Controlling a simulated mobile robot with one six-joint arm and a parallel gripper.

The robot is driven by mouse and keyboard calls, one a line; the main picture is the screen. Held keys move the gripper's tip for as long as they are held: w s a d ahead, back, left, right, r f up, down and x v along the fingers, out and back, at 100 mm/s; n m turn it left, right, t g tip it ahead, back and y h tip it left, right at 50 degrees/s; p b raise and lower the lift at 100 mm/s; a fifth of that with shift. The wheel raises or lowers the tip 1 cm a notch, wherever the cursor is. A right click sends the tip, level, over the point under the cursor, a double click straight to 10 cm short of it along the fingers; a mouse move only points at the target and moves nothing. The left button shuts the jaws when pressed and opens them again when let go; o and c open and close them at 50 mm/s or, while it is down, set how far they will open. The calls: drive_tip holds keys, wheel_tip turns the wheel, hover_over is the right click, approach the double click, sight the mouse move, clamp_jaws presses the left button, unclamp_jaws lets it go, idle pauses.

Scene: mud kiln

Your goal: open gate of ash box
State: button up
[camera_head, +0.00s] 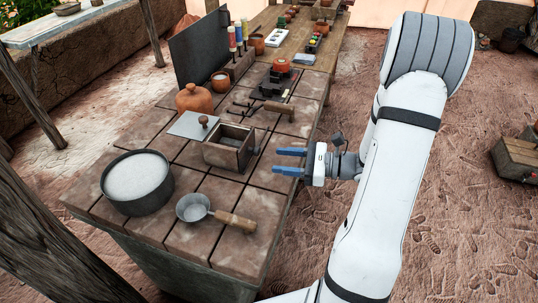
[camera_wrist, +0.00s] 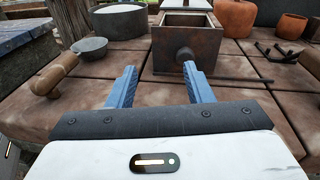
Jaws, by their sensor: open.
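The ash box (camera_head: 223,156) is a small rusty open-topped metal box on the tiled table. In the wrist view its near face, the gate (camera_wrist: 163,62), stands upright and looks closed, with a dark round knob (camera_wrist: 184,54) on it. My gripper (camera_head: 277,161) is open and empty, to the right of the box, with its blue fingers pointing at it. In the wrist view my gripper (camera_wrist: 160,68) has its right fingertip just in front of and below the knob, and its left fingertip left of the box. I see a gap between fingers and box in the head view.
A pot of white powder (camera_head: 137,180), a ladle (camera_head: 213,212), a clay jar (camera_head: 194,99) and iron tools (camera_head: 264,106) stand around.

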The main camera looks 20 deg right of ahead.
sight(259, 151)
drive_tip(key=shift+w+d+f+m+t, duration=0.3)
drive_tip(key=shift+d+f+m+t, duration=0.1)
drive_tip(key=shift+d+m+t, duration=0.15)
drive_tip(key=shift+w+d+f+m+t, duration=0.35)
drive_tip(key=shift+d+m+t, duration=0.1)
drive_tip(key=shift+d, duration=0.15)
drive_tip(key=shift+w, duration=0.15)
drive_tip(key=x, duration=0.7)
drive_tip(key=shift+w+a+f, duration=0.1)
drive_tip(key=shift+w+a, duration=0.05)
drive_tip(key=shift+c, duration=0.3)
clamp_jaws()
